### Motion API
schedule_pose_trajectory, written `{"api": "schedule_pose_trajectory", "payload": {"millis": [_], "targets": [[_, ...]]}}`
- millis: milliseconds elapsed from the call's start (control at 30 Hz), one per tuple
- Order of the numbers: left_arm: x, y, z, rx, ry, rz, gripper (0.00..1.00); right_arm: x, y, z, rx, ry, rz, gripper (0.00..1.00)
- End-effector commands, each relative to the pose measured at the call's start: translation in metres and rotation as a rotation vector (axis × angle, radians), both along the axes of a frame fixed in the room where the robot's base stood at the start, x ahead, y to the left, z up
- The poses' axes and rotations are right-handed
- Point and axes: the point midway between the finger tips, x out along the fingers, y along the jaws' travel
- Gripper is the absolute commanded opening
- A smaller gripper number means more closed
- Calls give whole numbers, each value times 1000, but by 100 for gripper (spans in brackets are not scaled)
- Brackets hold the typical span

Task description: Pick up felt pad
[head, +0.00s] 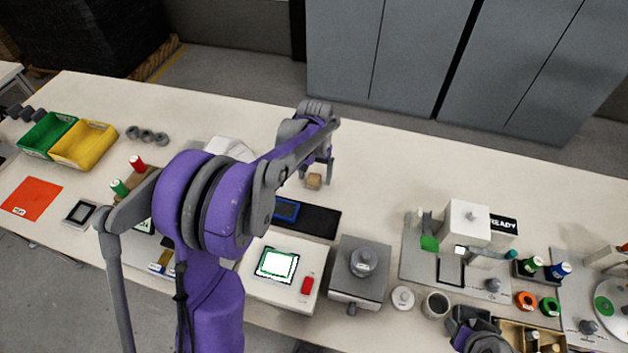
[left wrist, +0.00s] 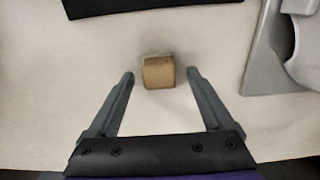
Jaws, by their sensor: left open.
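A small tan block (head: 313,181), which looks like the felt pad, rests on the pale table beyond the black mat. In the left wrist view the tan block (left wrist: 159,73) lies between the tips of my left gripper (left wrist: 161,75), with a gap on each side. A greyish patch shows just behind it. My left gripper (head: 322,176) points down over the table in the head view, open and holding nothing. Part of my right arm shows at the bottom right of the head view; its jaws cannot be made out.
A black mat with a blue-framed item (head: 287,209) lies nearer than the block. A white device with a lit screen (head: 277,264) and a grey box with a knob (head: 360,272) stand in front. A white-grey housing (head: 230,148) is to the left. Table right of the block is clear.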

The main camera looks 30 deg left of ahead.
Motion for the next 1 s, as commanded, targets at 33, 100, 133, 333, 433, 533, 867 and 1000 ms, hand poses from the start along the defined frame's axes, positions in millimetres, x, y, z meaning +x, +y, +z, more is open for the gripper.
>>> {"api": "schedule_pose_trajectory", "payload": {"millis": [33, 100, 133, 333, 433, 533, 867, 1000], "targets": [[0, 0, 0, 0, 0, 0, 85, 0, 0, 0, 0, 0, 0, 50], [0, 0, 0, 0, 0, 0, 85, 0, 0, 0, 0, 0, 0, 50], [0, 0, 0, 0, 0, 0, 83, 0, 0, 0, 0, 0, 0, 50], [0, 0, 1, 0, 0, 0, 47, 0, 0, 0, 0, 0, 0, 50], [0, 0, 1, 0, 0, 0, 29, 0, 0, 0, 0, 0, 0, 50], [0, 0, 1, 0, 0, 0, 11, 0, 0, 0, 0, 0, 0, 50], [0, 0, 3, 0, 0, 0, 0, 0, 0, 0, 0, 0, 0, 50], [0, 0, 18, 0, 0, 0, 0, 0, 0, 1, 0, -1, 0, 50]]}}
